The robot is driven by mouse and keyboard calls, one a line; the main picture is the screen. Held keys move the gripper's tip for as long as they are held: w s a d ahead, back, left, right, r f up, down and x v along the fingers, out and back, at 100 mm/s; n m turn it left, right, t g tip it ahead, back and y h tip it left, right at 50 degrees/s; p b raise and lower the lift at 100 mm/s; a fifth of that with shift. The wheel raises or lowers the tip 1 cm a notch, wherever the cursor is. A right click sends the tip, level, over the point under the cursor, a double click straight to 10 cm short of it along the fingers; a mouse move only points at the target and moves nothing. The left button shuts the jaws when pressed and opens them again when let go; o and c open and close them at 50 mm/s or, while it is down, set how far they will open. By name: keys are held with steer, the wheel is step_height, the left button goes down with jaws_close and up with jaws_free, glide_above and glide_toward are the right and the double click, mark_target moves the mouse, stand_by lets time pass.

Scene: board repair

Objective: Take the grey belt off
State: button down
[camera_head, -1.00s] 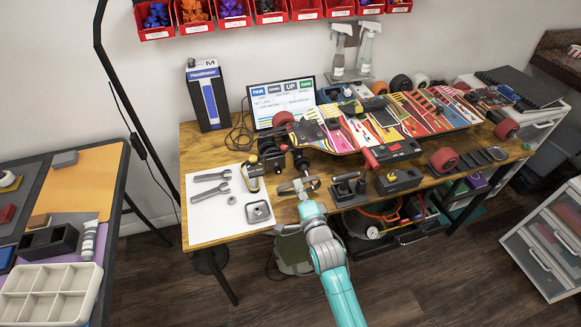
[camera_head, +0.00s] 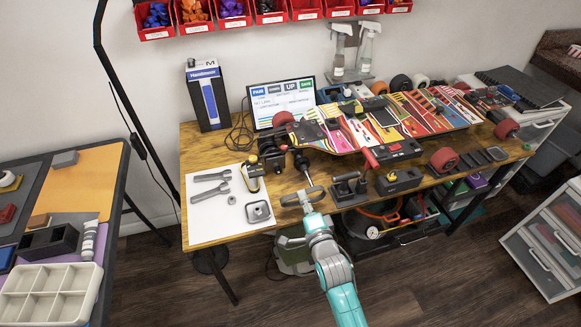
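A longboard with a colourful striped deck (camera_head: 345,132) lies across the wooden workbench. Its truck and dark drive parts (camera_head: 301,163) are at its left end, by a red wheel (camera_head: 283,119). I cannot make out the grey belt clearly among these small dark parts. My gripper (camera_head: 303,194) is just in front of the drive parts, above the bench's front edge and apart from the board. It is small and turned, so I cannot tell whether its fingers are apart. I see nothing held in it.
A white mat (camera_head: 205,225) with wrenches (camera_head: 211,189) and a grey square part (camera_head: 258,211) lies left of my gripper. A black tool holder (camera_head: 349,188) and a black box (camera_head: 399,181) stand close on the right. A monitor (camera_head: 284,98) stands behind.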

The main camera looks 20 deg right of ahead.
steer(key=shift+s, duration=0.15)
steer(key=s+r, duration=0.6)
steer(key=r, duration=0.1)
stand_by(1.1)
stand_by(0.4)
